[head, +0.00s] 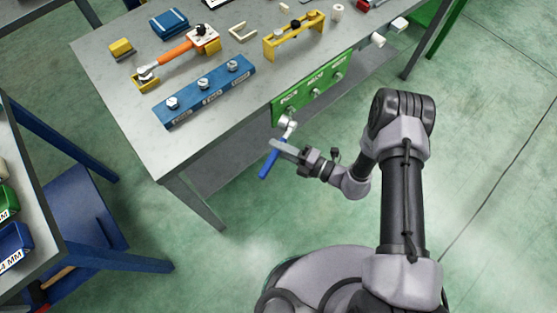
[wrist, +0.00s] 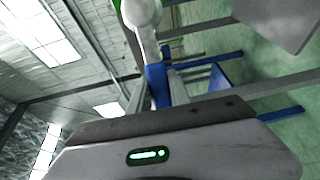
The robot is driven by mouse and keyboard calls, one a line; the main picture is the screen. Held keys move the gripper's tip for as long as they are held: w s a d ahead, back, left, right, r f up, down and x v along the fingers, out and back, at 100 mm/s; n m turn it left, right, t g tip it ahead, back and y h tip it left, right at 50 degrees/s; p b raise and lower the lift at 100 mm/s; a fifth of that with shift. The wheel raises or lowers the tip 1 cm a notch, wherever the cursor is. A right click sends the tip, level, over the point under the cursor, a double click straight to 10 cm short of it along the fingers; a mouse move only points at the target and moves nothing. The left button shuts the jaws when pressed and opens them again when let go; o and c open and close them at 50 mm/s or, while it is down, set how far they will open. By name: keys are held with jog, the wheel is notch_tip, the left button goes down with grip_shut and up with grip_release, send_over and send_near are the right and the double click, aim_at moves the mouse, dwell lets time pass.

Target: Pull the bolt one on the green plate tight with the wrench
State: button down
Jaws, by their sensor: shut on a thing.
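The green plate (head: 303,93) is fixed upright on the table's front edge and carries a row of three bolts with white labels. The leftmost bolt (head: 289,111) is just above the wrench's head. The wrench has a silver head (head: 288,125) and a blue handle (head: 268,166) hanging down and left. My gripper (head: 276,149) is shut on the wrench around the handle. In the wrist view the silver head (wrist: 141,14) and blue handle (wrist: 157,87) rise beyond my gripper. I cannot tell whether the head is seated on the bolt.
On the table (head: 135,105) stand a blue bar (head: 205,92) with three bolts, an orange-handled tool (head: 176,53) in yellow holders, and a yellow bracket (head: 293,36). A second blue-legged table (head: 36,240) stands at left.

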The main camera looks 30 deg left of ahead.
aim_at(284, 139)
jog(key=w+d+f+m+t, duration=0.3)
jog(key=w+f+m+t, duration=0.1)
jog(key=t, duration=0.2)
jog(key=shift+d+h, duration=0.3)
jog(key=shift+h, duration=0.1)
jog(key=b+x, duration=0.3)
jog(key=x, duration=0.3)
jog(key=shift+a, duration=0.15)
jog(key=shift+b, duration=0.7)
dwell(0.5)
jog(key=shift+b+x, duration=0.4)
jog(key=shift+x, duration=0.4)
dwell(0.7)
